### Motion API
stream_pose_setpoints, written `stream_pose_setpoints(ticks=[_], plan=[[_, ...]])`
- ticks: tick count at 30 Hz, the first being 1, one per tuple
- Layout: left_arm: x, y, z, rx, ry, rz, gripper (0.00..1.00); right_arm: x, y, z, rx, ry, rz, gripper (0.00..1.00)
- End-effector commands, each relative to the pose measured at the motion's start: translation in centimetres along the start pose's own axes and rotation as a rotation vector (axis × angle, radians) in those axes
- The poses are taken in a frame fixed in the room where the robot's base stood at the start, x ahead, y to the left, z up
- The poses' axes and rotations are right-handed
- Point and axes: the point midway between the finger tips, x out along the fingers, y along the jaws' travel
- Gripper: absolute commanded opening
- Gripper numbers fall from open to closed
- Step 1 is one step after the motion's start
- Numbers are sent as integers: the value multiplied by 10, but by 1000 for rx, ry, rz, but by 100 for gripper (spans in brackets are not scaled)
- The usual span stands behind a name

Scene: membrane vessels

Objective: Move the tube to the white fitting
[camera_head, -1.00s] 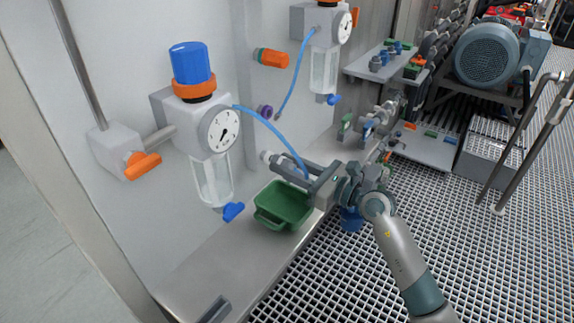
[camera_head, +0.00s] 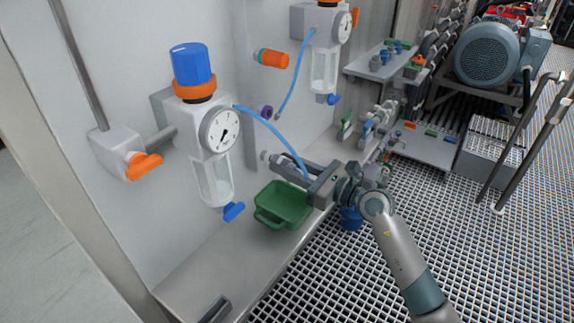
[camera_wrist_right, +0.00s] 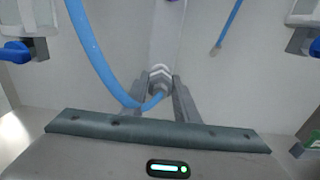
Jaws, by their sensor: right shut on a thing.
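A blue tube (camera_head: 272,128) runs from the near filter regulator (camera_head: 195,125) down to my right gripper (camera_head: 290,170). The right gripper is shut on the tube near its lower end. In the wrist view the tube (camera_wrist_right: 90,50) bends in a loop and comes up between the fingers (camera_wrist_right: 160,100). The white fitting (camera_wrist_right: 160,74) sits straight ahead between the fingertips in the wrist view. It also shows as a pale end (camera_head: 265,156) at the fingertips in the head view. Whether the tube end touches the fitting cannot be told. My left gripper is not in view.
An orange fitting (camera_head: 272,57) and a purple fitting (camera_head: 265,112) are on the wall above. A second blue tube (camera_head: 294,75) hangs from the far regulator (camera_head: 320,28). A green tray (camera_head: 282,204) stands on the ledge below the gripper. The ledge's front left is mostly clear.

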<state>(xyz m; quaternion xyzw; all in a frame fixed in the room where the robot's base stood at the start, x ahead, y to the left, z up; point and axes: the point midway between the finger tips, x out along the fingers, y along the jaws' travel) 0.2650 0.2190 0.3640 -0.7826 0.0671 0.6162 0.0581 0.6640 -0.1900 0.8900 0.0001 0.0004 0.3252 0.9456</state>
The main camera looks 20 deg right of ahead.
Motion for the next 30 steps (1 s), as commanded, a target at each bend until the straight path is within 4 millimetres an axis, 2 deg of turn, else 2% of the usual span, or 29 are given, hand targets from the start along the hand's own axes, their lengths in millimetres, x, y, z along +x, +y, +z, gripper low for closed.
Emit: stream_pose_setpoints(ticks=[20, 21, 24, 30], plan=[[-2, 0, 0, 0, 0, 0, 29, 11, 0, 0, 0, -1, -1, 0], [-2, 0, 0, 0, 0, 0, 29, 12, 0, 0, 0, -1, -1, 30], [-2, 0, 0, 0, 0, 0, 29, 11, 0, 0, 0, -1, -1, 49], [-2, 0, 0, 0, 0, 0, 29, 11, 0, 0, 0, -1, 0, 49]])
